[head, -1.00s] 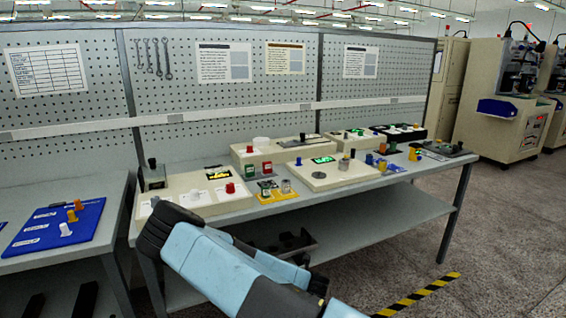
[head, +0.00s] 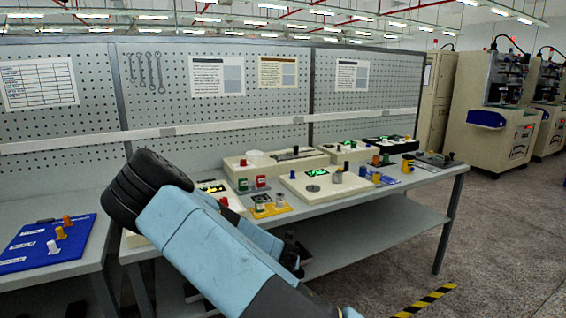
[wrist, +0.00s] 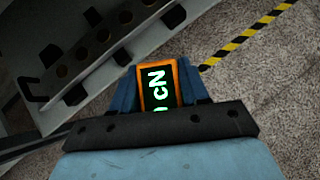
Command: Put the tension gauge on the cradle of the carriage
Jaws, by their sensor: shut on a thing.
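The tension gauge (wrist: 158,92) shows in the wrist view as an orange-framed block with green "CN" characters on a dark screen. My gripper (wrist: 158,72) is shut on it, with a blue finger on each side. The gauge hangs over open floor, apart from the bench. In the head view my blue arm hides the gauge and the fingertips. I cannot pick out the carriage or its cradle for certain among the devices on the bench.
The grey bench (head: 340,203) carries several beige boxes, knobs and a yellow tray (head: 270,211). A blue board (head: 45,250) with pegs lies at left. Pegboards stand behind. A striped floor line (head: 428,300) runs at right. A dark perforated bar (wrist: 100,38) is left of my gripper.

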